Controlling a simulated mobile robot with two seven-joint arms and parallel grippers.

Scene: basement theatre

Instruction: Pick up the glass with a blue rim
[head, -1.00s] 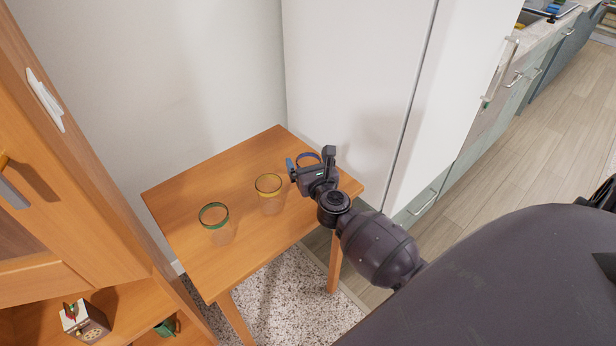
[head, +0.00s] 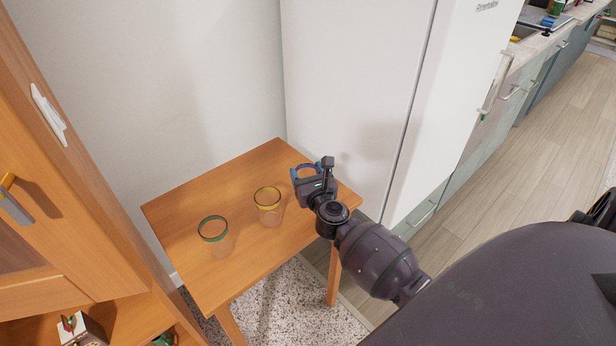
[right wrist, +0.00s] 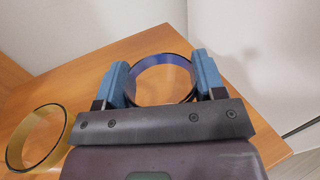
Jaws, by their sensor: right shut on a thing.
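The glass with a blue rim (right wrist: 163,62) is between the two blue fingers of my right gripper (right wrist: 162,80) in the right wrist view, with a finger against each side. My right gripper (head: 311,172) is shut on it at the right back part of the wooden table. In the head view the gripper hides most of this glass, and only part of its blue rim (head: 306,165) shows. I cannot tell whether its base touches the table. My left gripper is not in view.
A yellow-rimmed glass (head: 268,208) stands just left of the gripper, and a green-rimmed glass (head: 215,238) stands farther left on the wooden table (head: 190,200). A white fridge (head: 350,90) rises close behind the table. A wooden cabinet (head: 75,220) stands at left.

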